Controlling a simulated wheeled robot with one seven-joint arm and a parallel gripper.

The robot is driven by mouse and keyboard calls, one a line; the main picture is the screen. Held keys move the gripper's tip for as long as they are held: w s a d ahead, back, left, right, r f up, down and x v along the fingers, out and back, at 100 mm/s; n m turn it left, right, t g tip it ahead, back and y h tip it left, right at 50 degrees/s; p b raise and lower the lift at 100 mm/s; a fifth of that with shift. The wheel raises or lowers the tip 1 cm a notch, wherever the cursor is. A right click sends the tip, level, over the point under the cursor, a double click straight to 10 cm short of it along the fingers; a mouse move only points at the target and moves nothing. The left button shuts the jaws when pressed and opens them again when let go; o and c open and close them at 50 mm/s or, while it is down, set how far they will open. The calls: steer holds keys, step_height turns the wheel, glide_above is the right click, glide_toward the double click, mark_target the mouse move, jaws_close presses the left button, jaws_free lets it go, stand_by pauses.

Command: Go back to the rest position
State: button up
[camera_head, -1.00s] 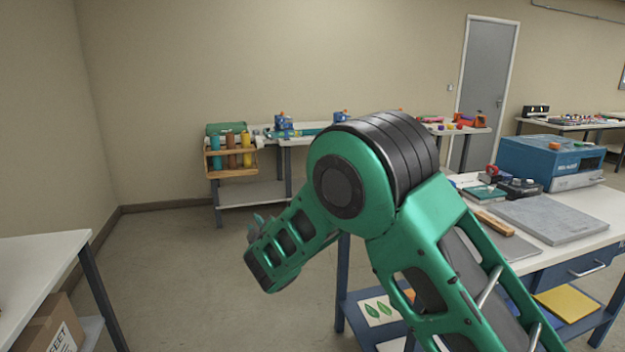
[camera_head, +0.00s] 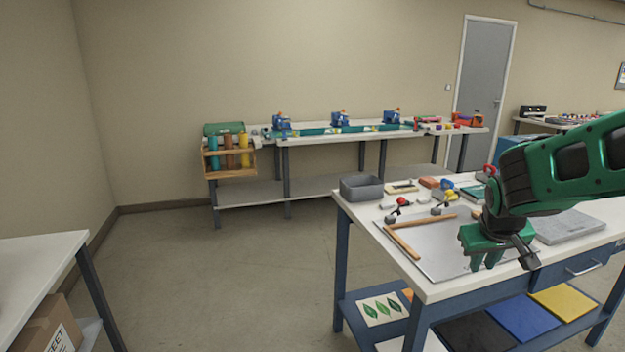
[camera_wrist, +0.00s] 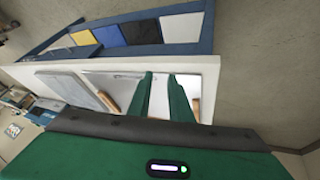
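My gripper (camera_head: 484,264) is at the right of the head view, above the front part of the blue-framed workbench (camera_head: 375,222), with its green fingers pointing down. In the wrist view, the two fingers of my gripper (camera_wrist: 160,84) stand apart with a clear gap and nothing between them. A light grey sheet (camera_head: 430,245) with wooden strips along its edges lies on the bench below. How high the fingers are above it is hard to tell.
A grey bin (camera_head: 361,188) and small tools stand at the bench's back left. A grey slab (camera_head: 566,227) lies right of my gripper. A white table (camera_head: 40,255) is at left. Open floor (camera_head: 230,285) lies between. A long table with blue devices (camera_head: 340,118) lines the wall.

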steer(key=s+d+m+g+y, duration=0.1)
steer(key=s+m+g, duration=0.1)
steer(key=s, duration=1.3)
steer(key=s+d+f+m+g+y, duration=0.1)
steer(key=s+m+g+y, duration=0.1)
steer(key=s, duration=1.2)
steer(key=shift+s+f+m+g, duration=0.15)
steer(key=shift+s+m+g, duration=0.2)
steer(key=shift+m+g, duration=0.5)
